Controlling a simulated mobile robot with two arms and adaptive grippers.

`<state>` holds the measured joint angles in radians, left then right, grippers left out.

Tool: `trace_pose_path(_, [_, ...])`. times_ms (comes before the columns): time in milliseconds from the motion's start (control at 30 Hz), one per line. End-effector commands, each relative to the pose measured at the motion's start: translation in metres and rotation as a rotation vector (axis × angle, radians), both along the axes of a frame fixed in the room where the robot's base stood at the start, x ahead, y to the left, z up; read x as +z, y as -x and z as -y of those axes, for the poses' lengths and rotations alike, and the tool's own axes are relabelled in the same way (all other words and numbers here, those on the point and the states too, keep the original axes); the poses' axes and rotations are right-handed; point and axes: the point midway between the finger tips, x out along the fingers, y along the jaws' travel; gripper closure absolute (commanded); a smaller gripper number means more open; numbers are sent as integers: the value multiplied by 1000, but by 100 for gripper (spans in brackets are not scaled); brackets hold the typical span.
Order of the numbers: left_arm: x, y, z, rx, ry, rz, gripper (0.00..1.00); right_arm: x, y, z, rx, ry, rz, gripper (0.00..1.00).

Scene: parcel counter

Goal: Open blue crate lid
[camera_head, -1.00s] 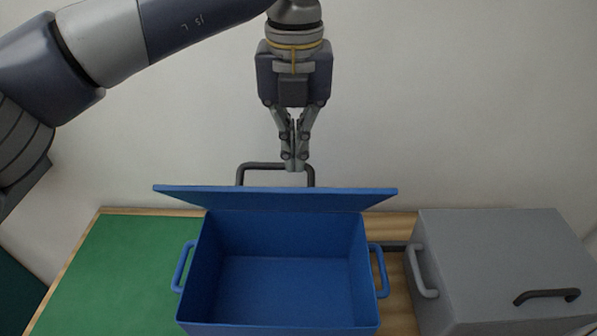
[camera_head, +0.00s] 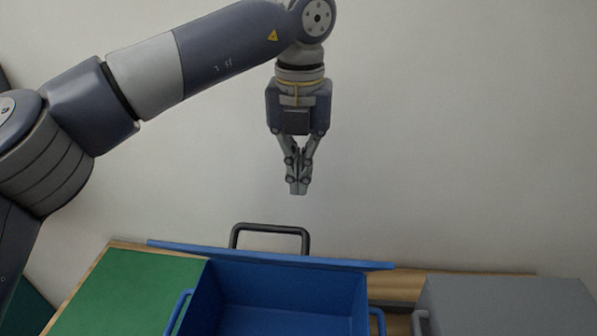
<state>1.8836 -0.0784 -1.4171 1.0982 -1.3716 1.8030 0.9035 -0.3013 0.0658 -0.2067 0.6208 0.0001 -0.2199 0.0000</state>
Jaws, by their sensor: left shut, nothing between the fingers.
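The blue crate (camera_head: 280,283) stands at the bottom middle, cut off by the lower edge, and its inside shows empty as far as I see it. Its blue lid (camera_head: 330,263) is raised at the back and seen nearly edge-on. The lid's dark handle (camera_head: 270,229) stands up behind the lid. My left gripper (camera_head: 298,190) points down above the handle, shut and empty, with a clear gap between its fingertips and the handle. My right gripper is not in view.
A grey box (camera_head: 505,300) with a side handle stands at the right. A green mat (camera_head: 135,290) covers the wooden counter (camera_head: 130,244) at the left. A plain wall (camera_head: 440,130) is behind. The air around the left gripper is free.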

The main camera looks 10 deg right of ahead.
Motion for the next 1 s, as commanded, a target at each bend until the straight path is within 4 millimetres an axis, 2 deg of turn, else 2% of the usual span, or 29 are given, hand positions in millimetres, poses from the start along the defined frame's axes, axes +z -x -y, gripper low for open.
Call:
trace_pose_path(100, [0,0,0,0,0,0,100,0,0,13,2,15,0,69])
trace_pose_path(267, [0,0,0,1,0,0,100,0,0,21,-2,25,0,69])
trace_pose_path(567, [0,0,0,1,0,0,100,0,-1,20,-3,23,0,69])
trace_pose_path(667, [1,0,0,1,0,0,100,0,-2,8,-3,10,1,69])
trace_pose_path(833, [18,0,0,3,2,3,100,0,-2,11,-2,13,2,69])
trace_pose_path(1000, [55,1,1,4,2,3,100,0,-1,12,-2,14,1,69])
